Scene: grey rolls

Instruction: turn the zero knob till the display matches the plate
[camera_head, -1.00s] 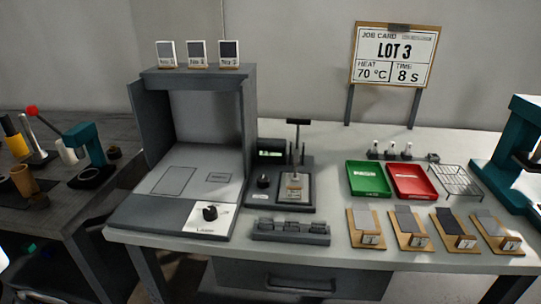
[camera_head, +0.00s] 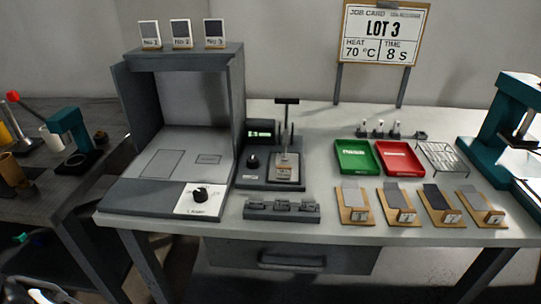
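A dark gauge (camera_head: 250,182) stands on the bench right of the lamp booth. Its small display (camera_head: 261,133) is lit green, with digits too small to read surely. A black knob (camera_head: 253,161) sits on the gauge below the display; I take it for the zero knob, though its marking is not legible. A labelled plate (camera_head: 285,171) lies on the gauge's right side, under a post with a black T-shaped top (camera_head: 287,102). The plate's print is too small to read.
A grey booth (camera_head: 232,90) with a lamp knob (camera_head: 200,194) stands left. A block with several slots (camera_head: 282,210) lies before the gauge. Green (camera_head: 358,170) and red trays (camera_head: 400,172), a wire rack (camera_head: 443,158) and several wooden stands (camera_head: 397,218) are right.

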